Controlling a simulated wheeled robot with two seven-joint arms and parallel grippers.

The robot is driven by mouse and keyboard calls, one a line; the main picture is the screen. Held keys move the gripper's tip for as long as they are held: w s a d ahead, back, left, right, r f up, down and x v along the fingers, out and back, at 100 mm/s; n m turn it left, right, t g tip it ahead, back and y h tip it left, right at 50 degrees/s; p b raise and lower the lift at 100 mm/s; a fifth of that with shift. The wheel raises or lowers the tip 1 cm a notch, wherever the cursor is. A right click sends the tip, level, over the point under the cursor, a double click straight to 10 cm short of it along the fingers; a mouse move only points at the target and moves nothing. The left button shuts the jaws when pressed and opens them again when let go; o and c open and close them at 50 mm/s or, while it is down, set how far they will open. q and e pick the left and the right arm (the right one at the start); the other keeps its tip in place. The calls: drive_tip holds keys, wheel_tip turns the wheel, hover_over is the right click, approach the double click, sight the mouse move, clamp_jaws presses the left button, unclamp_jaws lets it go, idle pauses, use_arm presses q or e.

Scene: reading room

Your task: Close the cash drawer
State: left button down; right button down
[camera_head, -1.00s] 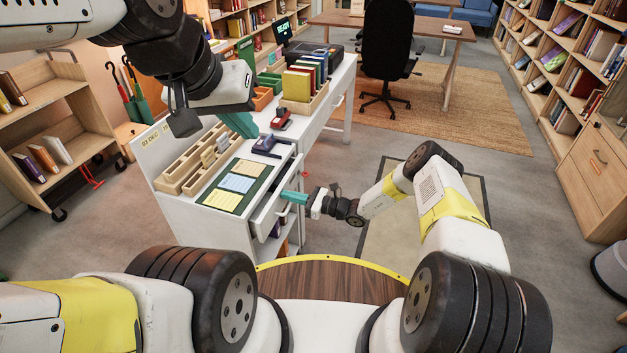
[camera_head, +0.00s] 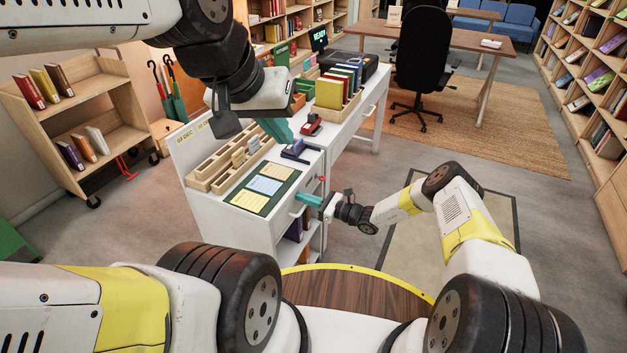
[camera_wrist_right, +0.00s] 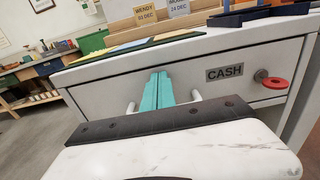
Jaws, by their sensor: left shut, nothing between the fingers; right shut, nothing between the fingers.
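The cash drawer (camera_head: 302,205) is in the front of the white desk (camera_head: 245,222), and its front looks flush or nearly flush with the desk in the head view. The right wrist view shows the drawer front (camera_wrist_right: 225,88) with a CASH label (camera_wrist_right: 225,72) and a bar handle (camera_wrist_right: 131,107). My right gripper (camera_head: 303,199) is shut and empty. Its teal fingers (camera_wrist_right: 158,90) point at the drawer front between the handle's posts; whether they touch cannot be told. My left gripper (camera_head: 278,130) is shut and empty above the desk top, left of the books.
A key with a red tag (camera_wrist_right: 276,83) sticks out of the drawer front. The desk top carries a wooden card tray (camera_head: 222,165), a dark blue stapler-like object (camera_head: 295,150) and a book holder (camera_head: 333,112).

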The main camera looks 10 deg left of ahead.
drive_tip(key=v, duration=1.4)
drive_tip(key=s+d+r+n+g+h, duration=0.25)
drive_tip(key=r+n, duration=0.25)
drive_tip(key=r, duration=0.5)
drive_tip(key=s+d+r+n+g+h, duration=0.1)
drive_tip(key=s+d+r+n+h, duration=0.2)
drive_tip(key=r, duration=0.6)
drive_tip(key=s+d+r+n+g+h, duration=0.1)
drive_tip(key=s+r+n+g+h, duration=0.15)
drive_tip(key=r+n, duration=0.55)
drive_tip(key=s+d+r+n+t+h, duration=0.2)
drive_tip(key=s+d+r, duration=0.4)
drive_tip(key=s+r, duration=0.4)
drive_tip(key=s+d+r+n+t+h, duration=0.3)
drive_tip(key=s+d+r+t+h, duration=0.2)
drive_tip(key=s, duration=0.7)
wheel_tip(320, 180, up, 5)
drive_tip(key=d, duration=0.2)
drive_tip(key=shift+d+n+t, duration=0.3)
drive_tip(key=c, duration=2.2)
unclamp_jaws()
drive_tip(key=shift+s+f, duration=0.1)
